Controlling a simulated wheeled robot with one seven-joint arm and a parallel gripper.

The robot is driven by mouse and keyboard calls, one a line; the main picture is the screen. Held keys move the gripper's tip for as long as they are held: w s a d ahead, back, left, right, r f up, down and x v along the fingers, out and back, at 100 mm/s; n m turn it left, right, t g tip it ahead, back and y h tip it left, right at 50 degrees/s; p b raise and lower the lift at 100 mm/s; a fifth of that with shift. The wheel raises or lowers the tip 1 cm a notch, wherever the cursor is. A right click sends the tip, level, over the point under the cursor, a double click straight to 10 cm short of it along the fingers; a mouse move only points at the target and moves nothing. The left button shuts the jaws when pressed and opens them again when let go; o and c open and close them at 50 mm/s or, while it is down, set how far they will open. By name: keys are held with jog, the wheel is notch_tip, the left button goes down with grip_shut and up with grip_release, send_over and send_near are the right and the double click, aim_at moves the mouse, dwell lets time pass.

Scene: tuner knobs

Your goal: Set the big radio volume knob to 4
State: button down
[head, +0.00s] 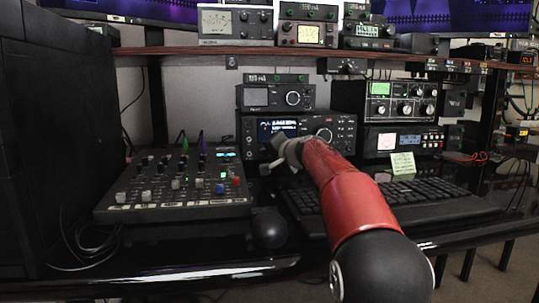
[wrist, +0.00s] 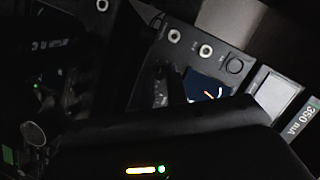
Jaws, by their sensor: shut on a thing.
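The big radio (head: 350,128) is a wide black set at the middle back of the desk, with a lit blue-and-white display (head: 278,126) and a large round dial (head: 324,135) on its right half. My gripper (head: 279,147) is at the lower left of its front, below the display. It is shut on a small volume knob there, which the fingers and wrist hide, so its pointer and setting cannot be read. In the wrist view the dark gripper body fills the bottom, and a front panel with sockets and a small display (wrist: 205,88) shows behind it.
A mixer (head: 178,185) with several sliders stands left. A smaller radio (head: 262,97) sits on top of the big radio. A keyboard (head: 420,197) lies right, under my red arm, and a dark round object (head: 268,229) is at the front. A shelf (head: 205,51) runs above.

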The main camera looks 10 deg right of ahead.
jog(key=shift+d+f+m+b, duration=0.1)
jog(key=shift+f+m+b, duration=0.2)
jog(key=shift+b, duration=0.4)
jog(key=shift+r+y, duration=0.1)
jog(key=shift+y, duration=0.2)
jog(key=shift+r, duration=0.15)
jog(key=c, duration=1.4)
grip_release()
jog(key=shift+b+v, duration=0.55)
jog(key=shift+v, duration=3.4)
